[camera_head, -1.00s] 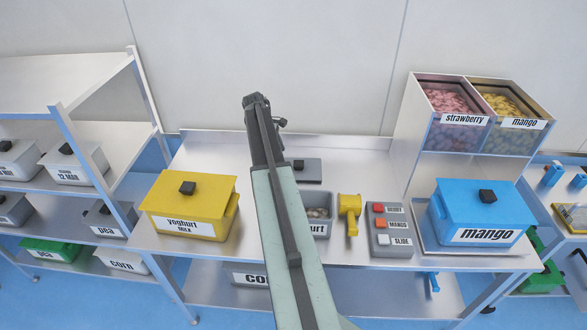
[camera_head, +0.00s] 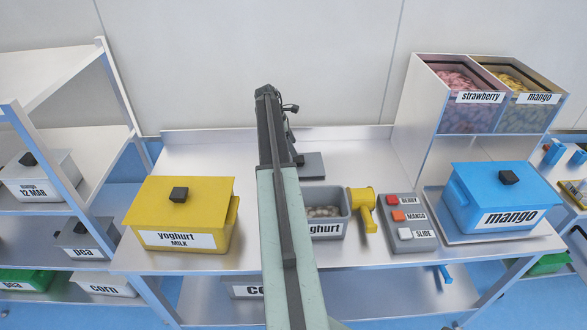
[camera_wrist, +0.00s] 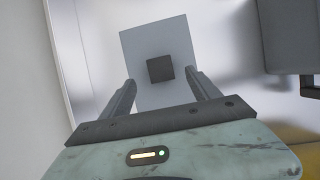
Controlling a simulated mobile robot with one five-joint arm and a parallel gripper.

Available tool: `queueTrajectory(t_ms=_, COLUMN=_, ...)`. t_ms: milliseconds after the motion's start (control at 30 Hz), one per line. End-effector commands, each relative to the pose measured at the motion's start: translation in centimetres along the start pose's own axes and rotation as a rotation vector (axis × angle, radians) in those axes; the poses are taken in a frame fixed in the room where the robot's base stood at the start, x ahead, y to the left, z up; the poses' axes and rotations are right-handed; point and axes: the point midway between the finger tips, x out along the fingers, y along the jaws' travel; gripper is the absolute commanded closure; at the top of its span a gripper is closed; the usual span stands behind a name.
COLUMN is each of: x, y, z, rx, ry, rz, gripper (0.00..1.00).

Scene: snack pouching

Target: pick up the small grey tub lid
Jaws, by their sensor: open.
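The small grey tub lid (camera_head: 314,167) lies flat on the metal table behind the open grey tub (camera_head: 326,229). My arm hides its left part in the head view. In the wrist view the lid (camera_wrist: 138,46) is a pale grey rectangle with a dark square knob (camera_wrist: 160,68). My gripper (camera_wrist: 160,82) is open and empty, its two fingers spread to either side below the knob in the picture. The knob lies roughly in line with the gap. I cannot tell the height left between fingertips and lid. In the head view the fingers are hidden behind my arm.
A yellow yoghurt box (camera_head: 186,212) stands left and a blue mango box (camera_head: 502,200) right. The table's back left is clear (camera_head: 210,155).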

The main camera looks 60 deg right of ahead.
Motion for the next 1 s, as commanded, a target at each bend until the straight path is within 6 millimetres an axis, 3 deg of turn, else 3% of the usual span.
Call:
queueTrajectory(t_ms=200, x=2.4, y=0.0, z=-1.0, rx=-0.009, ry=0.000, rz=0.004, gripper=0.29)
queueTrajectory(t_ms=367, x=2.4, y=0.0, z=-1.1, rx=-0.011, ry=0.000, rz=0.005, gripper=0.29)
queueTrajectory(t_ms=700, x=7.5, y=0.0, z=-1.4, rx=-0.011, ry=0.000, rz=0.005, gripper=0.29)
queueTrajectory(t_ms=933, x=7.2, y=0.0, z=-1.2, rx=-0.013, ry=0.000, rz=0.006, gripper=0.29)
queueTrajectory(t_ms=1000, x=7.1, y=0.0, z=-1.2, rx=-0.013, ry=0.000, rz=0.006, gripper=0.49)
